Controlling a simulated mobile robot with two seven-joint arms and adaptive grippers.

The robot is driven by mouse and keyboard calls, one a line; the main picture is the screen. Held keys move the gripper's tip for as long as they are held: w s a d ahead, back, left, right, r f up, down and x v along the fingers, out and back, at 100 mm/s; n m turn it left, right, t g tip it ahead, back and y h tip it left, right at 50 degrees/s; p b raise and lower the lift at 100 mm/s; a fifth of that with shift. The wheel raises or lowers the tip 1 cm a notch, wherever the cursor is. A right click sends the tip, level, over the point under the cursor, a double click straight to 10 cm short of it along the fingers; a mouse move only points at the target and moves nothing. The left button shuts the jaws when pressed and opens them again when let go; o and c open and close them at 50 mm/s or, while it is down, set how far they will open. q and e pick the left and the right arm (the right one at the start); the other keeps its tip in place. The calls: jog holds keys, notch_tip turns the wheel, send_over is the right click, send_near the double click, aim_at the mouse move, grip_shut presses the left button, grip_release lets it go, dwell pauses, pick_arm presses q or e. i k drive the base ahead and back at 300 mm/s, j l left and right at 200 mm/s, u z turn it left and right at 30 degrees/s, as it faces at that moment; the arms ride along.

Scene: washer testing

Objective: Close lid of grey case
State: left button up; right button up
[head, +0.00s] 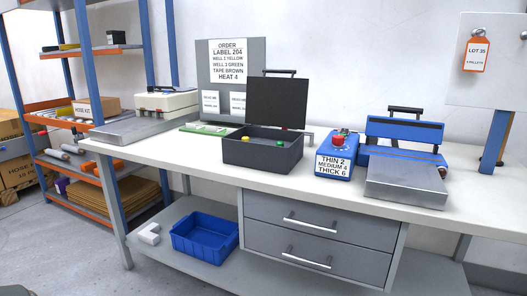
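The grey case (262,159) stands on the white workbench, near its middle. Its dark lid (277,103) is open and stands about upright at the back of the case, with a handle on its top edge.
A blue device (334,167) with a red knob and a thickness label stands right of the case. A label board (230,80) stands behind left. Bare bench (190,155) lies left of the case.

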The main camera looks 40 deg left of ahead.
aim_at(278, 102)
jog(key=i+j, duration=0.15)
jog(key=j, duration=0.15)
jog(key=i+j+z, duration=0.1)
jog(key=j, duration=0.25)
jog(key=i+j, duration=0.2)
jog(key=i+j+z, duration=0.1)
jog(key=j, duration=0.35)
jog(key=k+j+z, duration=0.1)
jog(key=j, duration=0.45)
jog(key=k+j+z, duration=0.1)
jog(key=j, duration=0.5)
jog(key=k+j+z, duration=0.25)
jog(key=k+j, duration=0.45)
jog(key=k, duration=0.15)
